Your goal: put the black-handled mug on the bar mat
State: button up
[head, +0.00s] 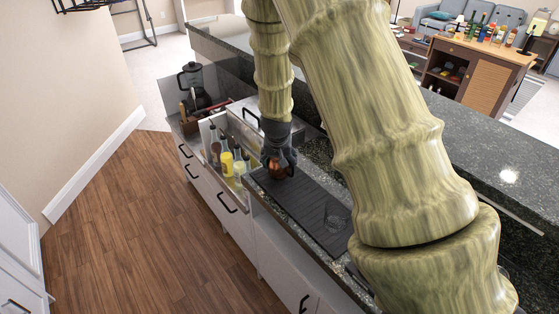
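A small copper-brown mug (277,170) shows at the far left end of the dark bar mat (308,203) on the counter. Its handle cannot be made out, and whether it rests on the mat or is just above it is unclear. My gripper (279,160) points down from above, right at the mug and partly covering it. The fingers look to be around or against the mug, but their opening is too small and dark to tell.
A clear glass (337,216) stands on the near part of the mat. Several bottles (228,162) stand in a well left of my gripper. The raised bar ledge (466,150) runs along the right. My arm hides part of the counter.

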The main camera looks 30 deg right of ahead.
jog(key=shift+f, duration=0.6)
jog(key=shift+f, duration=0.15)
jog(key=o, duration=1.1)
jog(key=shift+o, duration=0.2)
jog(key=shift+r, duration=0.2)
jog(key=b+v, duration=0.2)
jog(key=v, duration=0.9)
jog(key=shift+s+r, duration=0.2)
jog(key=shift+r, duration=0.15)
jog(key=shift+a, duration=0.15)
